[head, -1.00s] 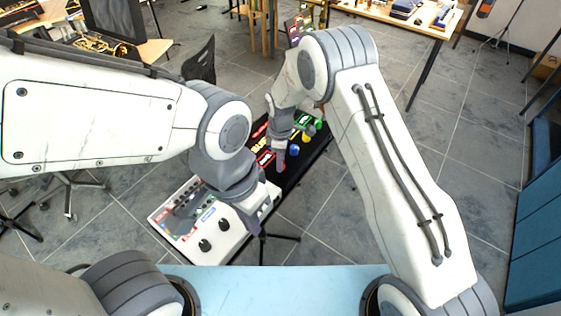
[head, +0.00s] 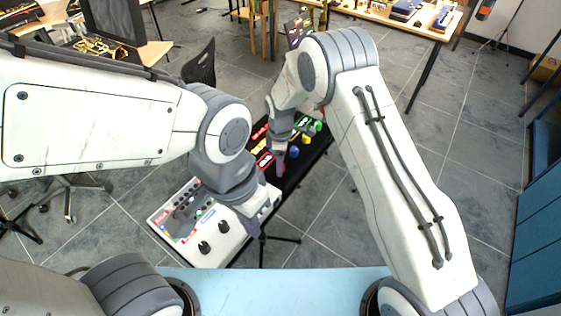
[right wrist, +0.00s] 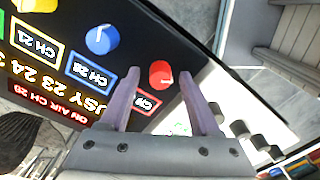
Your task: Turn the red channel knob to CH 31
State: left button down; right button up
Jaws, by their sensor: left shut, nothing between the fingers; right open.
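The red channel knob (right wrist: 160,74) is on the dark panel (right wrist: 60,20) in the right wrist view, with a pale pointer mark. My right gripper (right wrist: 162,82) is open, one finger on each side of the knob; I cannot tell whether they touch it. The knob's red-framed label (right wrist: 146,102) is partly hidden by a finger, so its number is unclear. A sign (right wrist: 48,99) reads ON AIR CH 29. In the head view the right gripper (head: 280,168) is over the near end of the dark panel. My left gripper (head: 256,230) is shut and empty over the white box's right side.
A blue knob (right wrist: 101,39) labelled CH 28 is beside the red one. A yellow knob and a green knob (head: 317,125) are farther along. The white box (head: 222,252) with black knobs and sliders stands at the near end. A light-blue surface (head: 280,285) is in front.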

jog(key=shift+r, duration=0.15)
jog(key=shift+r, duration=0.35)
notch_tip(320, 180, up, 10)
jog(key=b, duration=0.2)
jog(key=shift+f+b, duration=0.25)
jog(key=shift+b, duration=0.05)
